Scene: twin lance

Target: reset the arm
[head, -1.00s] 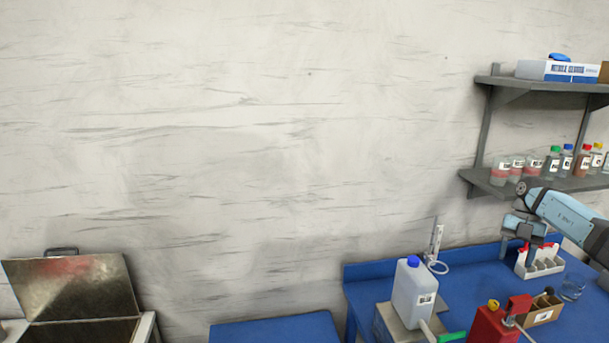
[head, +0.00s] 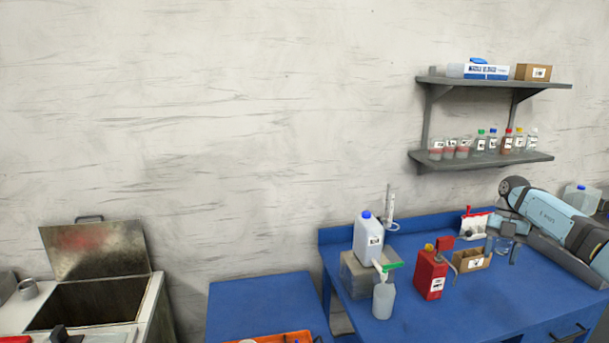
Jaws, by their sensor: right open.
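My right arm comes in from the right edge of the head view, in light blue and dark grey. Its gripper (head: 502,250) points down above the right part of the blue bench (head: 400,310). The jaws are open, and a clear glass vessel shows behind or between the fingers. I cannot tell whether they touch it. A cardboard box (head: 470,261) stands just left of the gripper, and a white and red rack (head: 474,222) stands behind it, partly hidden by the arm. My left gripper is not in view.
Wall shelves (head: 485,162) hold bottles and boxes above. An open metal basin (head: 95,300) is at left. A lower blue table (head: 262,303) lies between.

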